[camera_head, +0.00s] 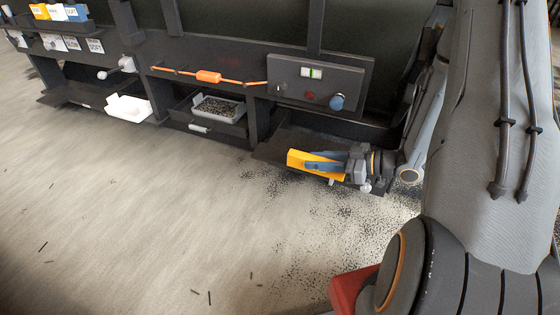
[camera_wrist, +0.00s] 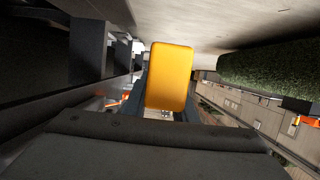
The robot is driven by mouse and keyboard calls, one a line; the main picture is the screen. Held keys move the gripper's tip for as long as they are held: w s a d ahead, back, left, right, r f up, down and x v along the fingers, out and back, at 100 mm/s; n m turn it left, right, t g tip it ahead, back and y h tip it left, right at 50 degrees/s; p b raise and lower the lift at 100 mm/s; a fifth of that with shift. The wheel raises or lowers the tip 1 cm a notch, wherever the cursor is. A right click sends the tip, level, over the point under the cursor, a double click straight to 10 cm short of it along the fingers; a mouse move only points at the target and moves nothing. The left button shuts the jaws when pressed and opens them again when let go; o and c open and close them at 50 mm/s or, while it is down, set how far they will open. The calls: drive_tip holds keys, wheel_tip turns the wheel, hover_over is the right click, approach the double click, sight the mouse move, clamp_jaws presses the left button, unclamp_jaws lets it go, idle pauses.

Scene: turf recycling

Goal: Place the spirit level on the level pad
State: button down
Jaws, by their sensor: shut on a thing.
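A yellow bar (camera_head: 298,158), which looks like the spirit level, is held in my gripper (camera_head: 322,166) at the lower right of the machine. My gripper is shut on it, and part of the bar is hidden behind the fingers. In the wrist view the bar (camera_wrist: 170,75) stands out as a yellow block with rounded corners, beyond the dark gripper body. In the head view it is in front of or above a dark low shelf (camera_head: 268,150); I cannot tell if they touch. I cannot tell which surface is the level pad.
A grey control panel (camera_head: 345,77) with a blue knob (camera_head: 337,102) is above my gripper. An orange-handled bar (camera_head: 209,77) runs to its left. A grey tray of dark granules (camera_head: 218,108) and a white bin (camera_head: 128,108) sit lower left. The floor in front is open, with scattered black granules.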

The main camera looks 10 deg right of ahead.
drive_tip(key=w+d+f, duration=0.7)
drive_tip(key=w+d, duration=0.1)
drive_tip(key=w, duration=0.2)
drive_tip(key=w+a+b, duration=0.2)
drive_tip(key=w+a, duration=0.1)
drive_tip(key=a, duration=0.1)
drive_tip(key=w+a+b, duration=0.2)
drive_tip(key=w+a, duration=0.2)
drive_tip(key=a, duration=0.1)
drive_tip(key=w+a+b, duration=0.2)
drive_tip(key=w+a, duration=0.1)
drive_tip(key=a, duration=0.1)
drive_tip(key=shift+w+a, duration=0.15)
drive_tip(key=shift+w, duration=0.05)
drive_tip(key=f+b, duration=0.2)
drive_tip(key=a+f+b, duration=0.1)
drive_tip(key=shift+w+f+b, duration=0.3)
drive_tip(key=shift+w+f, duration=0.05)
drive_tip(key=shift+r, duration=0.1)
drive_tip(key=c, duration=1.4)
unclamp_jaws()
drive_tip(key=shift+c, duration=0.2)
